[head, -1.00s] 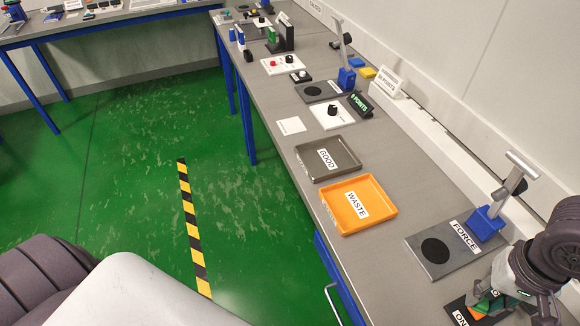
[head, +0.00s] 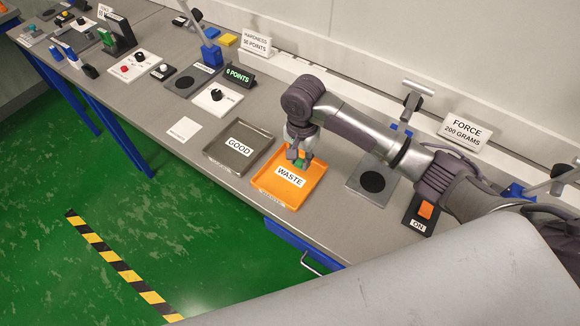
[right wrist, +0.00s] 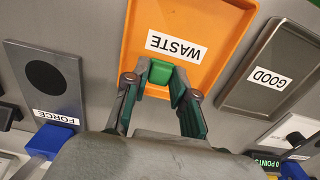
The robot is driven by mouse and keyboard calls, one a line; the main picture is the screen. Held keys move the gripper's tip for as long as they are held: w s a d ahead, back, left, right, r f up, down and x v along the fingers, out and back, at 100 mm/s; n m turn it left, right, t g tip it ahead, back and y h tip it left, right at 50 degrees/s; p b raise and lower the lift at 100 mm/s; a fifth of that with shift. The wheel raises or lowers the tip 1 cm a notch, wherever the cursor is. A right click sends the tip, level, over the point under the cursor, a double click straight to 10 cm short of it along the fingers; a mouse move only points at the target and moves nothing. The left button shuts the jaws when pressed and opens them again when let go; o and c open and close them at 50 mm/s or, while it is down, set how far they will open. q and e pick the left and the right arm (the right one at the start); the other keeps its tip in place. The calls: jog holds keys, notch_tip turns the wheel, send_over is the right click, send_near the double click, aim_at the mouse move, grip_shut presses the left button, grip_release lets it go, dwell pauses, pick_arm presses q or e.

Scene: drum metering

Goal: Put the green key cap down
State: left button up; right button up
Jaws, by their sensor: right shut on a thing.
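The green key cap (right wrist: 160,72) is held between the fingertips of my right gripper (right wrist: 157,78) in the right wrist view. It is over the near part of the orange WASTE tray (right wrist: 227,17), close to the white label. In the head view, my right gripper (head: 300,163) points down over the back of the WASTE tray (head: 268,194). Some green shows at its fingers, but I cannot tell cap from finger there. Whether the cap touches the tray floor is unclear. My left gripper is not in view.
The grey GOOD tray (head: 214,155) stands left of the WASTE tray. The FORCE plate (head: 355,187) with its black disc is to the right, and a black ON switch box (head: 418,226) lies beyond it. A white square (head: 184,129) lies left of the GOOD tray.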

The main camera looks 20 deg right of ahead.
aim_at(290, 176)
jog(key=shift+w+a+f, duration=0.2)
jog(key=shift+a+f, duration=0.15)
jog(key=shift+a, duration=0.25)
jog(key=shift+w+a+f, duration=0.2)
jog(key=shift+a+f, duration=0.1)
jog(key=shift+a, duration=0.25)
jog(key=shift+a+f, duration=0.1)
jog(key=shift+f, duration=0.1)
jog(key=shift+f+p, duration=0.6)
jog(key=shift+f, duration=1.35)
jog(key=shift+f, duration=0.1)
jog(key=o, duration=0.8)
notch_tip(290, 176, up, 12)
jog(key=shift+r+b, duration=0.15)
jog(key=shift+b, duration=0.55)
